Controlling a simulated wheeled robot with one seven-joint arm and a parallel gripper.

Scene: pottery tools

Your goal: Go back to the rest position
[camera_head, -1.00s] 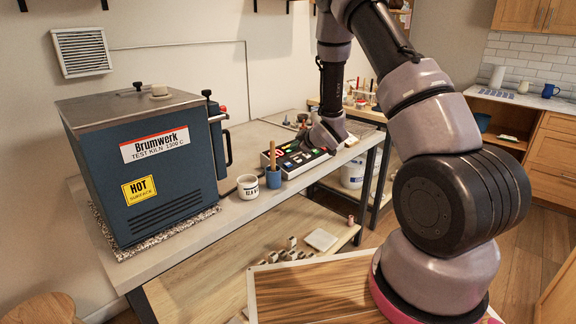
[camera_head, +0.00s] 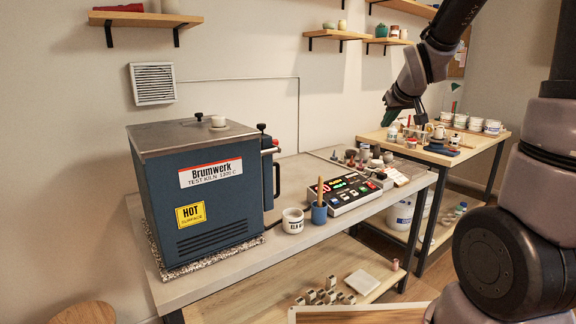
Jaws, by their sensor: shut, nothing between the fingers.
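My gripper (camera_head: 419,115) is at the upper right, raised in the air and pointing down. It is shut and empty, and its fingertips look small and dark from here. Behind and below it in the picture is the wooden table (camera_head: 489,164) with jars and tools. The control box (camera_head: 345,193) with lit buttons and displays stands on the bench (camera_head: 250,254), to the lower left of my gripper and clear of it.
A blue kiln (camera_head: 205,190) with a hot-surface label fills the left of the bench. A white cup (camera_head: 292,221) and a blue cup (camera_head: 319,214) with a wooden-handled tool stand beside it. Wall shelves (camera_head: 337,34) hang behind. The air above the bench is clear.

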